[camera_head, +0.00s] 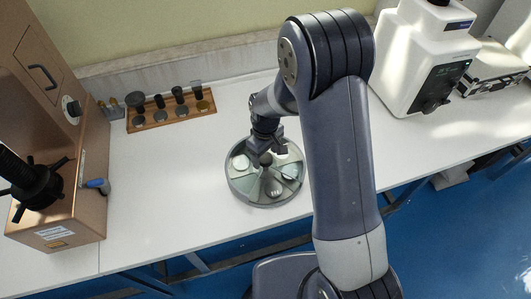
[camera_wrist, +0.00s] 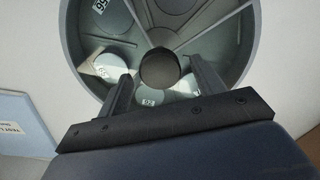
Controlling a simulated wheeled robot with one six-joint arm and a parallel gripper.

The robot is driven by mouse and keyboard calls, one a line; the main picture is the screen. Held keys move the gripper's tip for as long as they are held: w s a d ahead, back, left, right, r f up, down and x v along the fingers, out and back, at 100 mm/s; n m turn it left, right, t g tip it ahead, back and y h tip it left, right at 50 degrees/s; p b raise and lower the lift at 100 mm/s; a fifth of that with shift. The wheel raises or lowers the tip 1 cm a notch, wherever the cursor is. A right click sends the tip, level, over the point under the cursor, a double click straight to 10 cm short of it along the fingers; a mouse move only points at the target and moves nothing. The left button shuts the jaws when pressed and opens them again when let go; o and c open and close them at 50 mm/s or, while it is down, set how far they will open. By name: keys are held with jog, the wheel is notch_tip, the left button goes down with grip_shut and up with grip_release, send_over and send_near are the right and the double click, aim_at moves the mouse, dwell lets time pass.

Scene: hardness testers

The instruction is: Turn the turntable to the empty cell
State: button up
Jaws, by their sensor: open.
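The turntable (camera_head: 262,198) is a round grey tray on the white bench, divided into cells by thin radial walls. Its rim (camera_wrist: 75,45) fills the upper wrist view. Pale discs lie in several cells; one marked 92 (camera_wrist: 150,97) is near the hub, and another pale disc (camera_wrist: 117,68) lies to its left. Cells at the top of the wrist view look bare. A dark round knob (camera_wrist: 160,68) stands at the centre. My gripper (camera_wrist: 162,82) is open, with its fingers on either side of the knob. Contact with the knob cannot be told.
A wooden rack (camera_head: 170,115) with several dark-handled pieces stands behind left. A brown tester (camera_head: 75,180) stands at the left and a white tester (camera_head: 425,65) at the back right. A case (camera_head: 492,68) is beside it.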

jog(key=shift+f, duration=0.3)
jog(key=shift+c, duration=0.3)
jog(key=c, duration=1.3)
